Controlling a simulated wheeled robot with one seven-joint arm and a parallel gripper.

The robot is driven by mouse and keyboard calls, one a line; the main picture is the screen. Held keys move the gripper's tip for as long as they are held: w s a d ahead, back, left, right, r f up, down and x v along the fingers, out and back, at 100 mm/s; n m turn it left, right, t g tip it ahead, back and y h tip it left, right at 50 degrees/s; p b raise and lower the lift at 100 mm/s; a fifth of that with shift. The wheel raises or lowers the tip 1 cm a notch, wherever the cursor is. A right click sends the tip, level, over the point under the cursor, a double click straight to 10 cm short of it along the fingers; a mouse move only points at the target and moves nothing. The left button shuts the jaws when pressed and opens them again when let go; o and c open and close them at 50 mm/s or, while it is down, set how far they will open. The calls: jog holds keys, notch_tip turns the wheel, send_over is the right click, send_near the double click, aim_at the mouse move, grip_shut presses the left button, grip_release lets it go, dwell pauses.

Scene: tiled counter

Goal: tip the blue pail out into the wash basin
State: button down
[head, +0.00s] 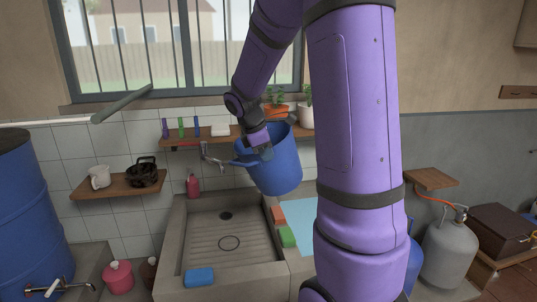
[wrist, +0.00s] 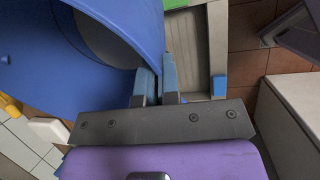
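The blue pail (head: 278,172) is held in the air at the back right of the wash basin, slightly tilted. My gripper (head: 258,150) is at its upper left side. In the wrist view the pail (wrist: 115,22) fills the upper left, and the two fingers of my gripper (wrist: 158,82) close on its edge. The pail's contents cannot be made out. The grey wash basin (head: 205,228) has a ribbed floor with a dark drain and a ring mark. Part of it also shows in the wrist view (wrist: 218,45).
A tap (head: 212,160) reaches out from the wall behind the basin, left of the pail. A blue sponge (head: 199,276) lies on the front rim, a red bottle (head: 193,187) at the back left. Red and green blocks (head: 287,236) lie on the right rim. Potted plants (head: 305,112) stand on the shelf behind.

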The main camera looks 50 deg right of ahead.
aim_at(260, 174)
jog(key=shift+w+a+f+g+h, duration=0.25)
jog(key=shift+f+h, duration=0.45)
jog(key=shift+f, duration=0.7)
jog(key=shift+s+a+f+g+h, duration=0.1)
jog(key=shift+f+g+h, duration=0.45)
jog(key=shift+f, duration=0.85)
jog(key=shift+w+a+f+h, duration=0.1)
jog(key=shift+w+a+h, duration=0.1)
jog(key=shift+h, duration=0.4)
jog(key=shift+w+a+f+h, duration=0.1)
jog(key=shift+a+h, duration=0.05)
jog(key=shift+h, duration=0.4)
jog(key=shift+w+a+f+g+h, duration=0.2)
jog(key=shift+f+g+h, duration=0.3)
jog(key=shift+h, duration=0.4)
jog(key=shift+s+r, duration=0.15)
jog(key=shift+a+f+g+h, duration=0.4)
jog(key=shift+f+h, duration=0.1)
jog(key=shift+h, duration=0.1)
